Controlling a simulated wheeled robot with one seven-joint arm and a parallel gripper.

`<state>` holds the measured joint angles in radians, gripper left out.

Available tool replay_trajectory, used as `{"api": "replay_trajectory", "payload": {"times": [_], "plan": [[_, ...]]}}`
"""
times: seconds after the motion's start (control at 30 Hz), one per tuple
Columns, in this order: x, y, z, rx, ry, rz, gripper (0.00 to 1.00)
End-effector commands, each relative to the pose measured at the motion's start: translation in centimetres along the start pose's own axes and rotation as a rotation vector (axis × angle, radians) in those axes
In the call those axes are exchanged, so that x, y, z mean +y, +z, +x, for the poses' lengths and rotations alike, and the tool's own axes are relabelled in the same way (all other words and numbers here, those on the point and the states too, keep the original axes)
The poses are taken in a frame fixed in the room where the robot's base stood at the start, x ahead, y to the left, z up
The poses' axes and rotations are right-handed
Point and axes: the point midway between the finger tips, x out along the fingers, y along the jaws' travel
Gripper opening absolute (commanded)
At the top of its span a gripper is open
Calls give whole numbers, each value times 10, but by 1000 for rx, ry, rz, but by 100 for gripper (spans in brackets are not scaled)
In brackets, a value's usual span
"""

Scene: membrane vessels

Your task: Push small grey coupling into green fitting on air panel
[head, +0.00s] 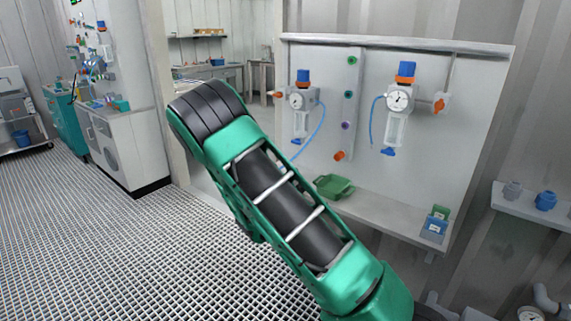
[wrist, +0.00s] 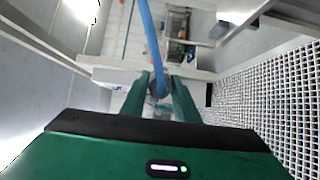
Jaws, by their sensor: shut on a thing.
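The air panel (head: 425,165) is a pale board on the wall in the head view. A column of small round fittings runs down its middle strip, with the green fitting (head: 352,60) at the top. In the wrist view my gripper (wrist: 159,92) is shut on the small grey coupling (wrist: 158,88), which shows as a small grey piece between the fingertips. A blue hose (wrist: 148,35) runs up from it. In the head view my arm hides the gripper and the coupling; the hose (head: 318,128) drops from the left regulator and passes behind my arm. The green fitting cannot be made out in the wrist view.
Two gauge regulators, left (head: 300,100) and right (head: 398,98), stick out from the panel. An orange fitting (head: 340,155) sits low on the strip. The grated floor (head: 130,245) at left is clear.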

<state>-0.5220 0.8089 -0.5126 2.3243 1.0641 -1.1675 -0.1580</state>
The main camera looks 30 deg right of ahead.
Motion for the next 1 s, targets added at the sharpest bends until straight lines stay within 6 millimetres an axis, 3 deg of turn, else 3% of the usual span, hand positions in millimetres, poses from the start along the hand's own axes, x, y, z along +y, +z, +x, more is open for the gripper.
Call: {"api": "replay_trajectory", "payload": {"times": [0.1,0.4,0.63,1.0], "plan": [[-3,-33,5,93,2,7,0],[-3,-66,8,182,3,5,0],[-2,-80,8,216,2,1,0],[-2,-84,8,225,1,3,0]]}}
